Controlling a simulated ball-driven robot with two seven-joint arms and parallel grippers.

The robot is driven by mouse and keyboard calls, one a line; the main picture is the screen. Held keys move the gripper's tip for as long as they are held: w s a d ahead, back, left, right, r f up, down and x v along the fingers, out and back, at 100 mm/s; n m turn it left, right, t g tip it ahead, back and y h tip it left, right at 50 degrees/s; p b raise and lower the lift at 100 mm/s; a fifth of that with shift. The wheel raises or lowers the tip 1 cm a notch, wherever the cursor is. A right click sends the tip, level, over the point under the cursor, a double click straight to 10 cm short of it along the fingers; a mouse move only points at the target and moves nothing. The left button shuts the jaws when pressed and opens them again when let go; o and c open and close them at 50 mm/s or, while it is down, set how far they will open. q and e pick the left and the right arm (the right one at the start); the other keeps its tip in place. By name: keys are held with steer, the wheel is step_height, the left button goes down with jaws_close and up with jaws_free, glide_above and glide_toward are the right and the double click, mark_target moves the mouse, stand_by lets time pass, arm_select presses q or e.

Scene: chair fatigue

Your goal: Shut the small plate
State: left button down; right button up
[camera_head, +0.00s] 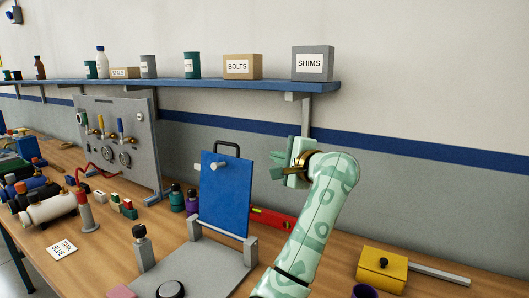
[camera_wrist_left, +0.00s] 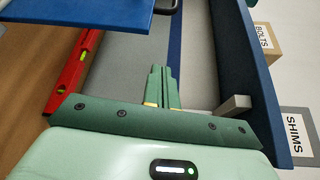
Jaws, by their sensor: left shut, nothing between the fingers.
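The small plate (camera_head: 226,195) is a blue panel standing nearly upright at the back of a grey base (camera_head: 218,262), with a light knob near its top. A corner of a blue panel, likely the same plate, shows at the upper left of the left wrist view (camera_wrist_left: 85,14). My left gripper (camera_head: 274,170) is shut and empty, to the right of the plate's upper part, and appears apart from it. Its closed fingertips (camera_wrist_left: 160,72) are in the middle of the left wrist view. My right gripper is not in view.
A red level (camera_head: 272,219) lies behind the plate. A grey post (camera_head: 143,248) stands at the base's left side. A yellow box (camera_head: 382,269) is at the right. A blue shelf (camera_head: 200,87) with boxes and bottles hangs above. A grey valve panel (camera_head: 118,140) stands left.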

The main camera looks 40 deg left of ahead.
arm_select(q)
steer(key=b+x, duration=0.1)
steer(key=x, duration=0.9)
steer(key=s, duration=0.2)
steer(key=s+r+p, duration=0.1)
steer(key=s, duration=0.1)
steer(key=shift+a, duration=0.2)
